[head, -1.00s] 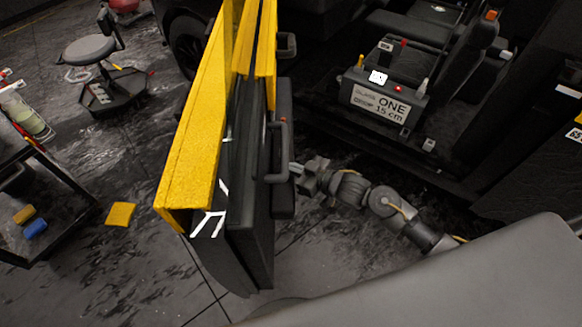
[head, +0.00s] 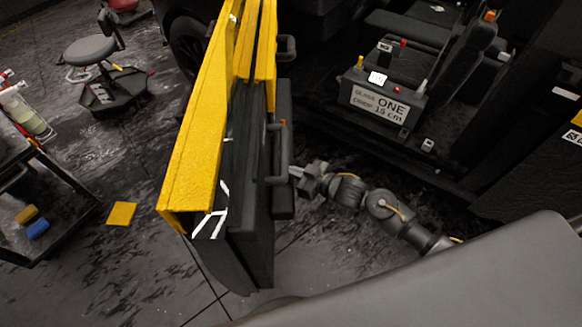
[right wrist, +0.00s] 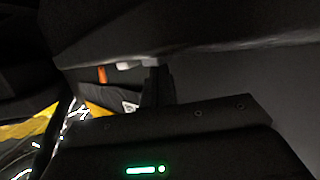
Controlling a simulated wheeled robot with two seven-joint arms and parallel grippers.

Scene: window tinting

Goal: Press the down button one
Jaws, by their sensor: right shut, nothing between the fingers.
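A dark control box (head: 409,103) with a label reading ONE and 15 cm stands by the car seat in the head view. It has a yellow knob, a red knob and a pale knob on its top edges. I cannot tell which of its controls is the down button. My right gripper (head: 297,171) is shut and empty beside the inner handle of a yellow-edged door, well to the left of and below the box. In the right wrist view its fingers (right wrist: 157,87) are dark against a dark panel. My left gripper is not in view.
The upright door (head: 195,120) with yellow edges and dark handles (head: 277,155) fills the centre. A stool (head: 90,50), a yellow cloth (head: 122,213) and a cart (head: 68,232) are at the left. The car's dark sill lies below the box.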

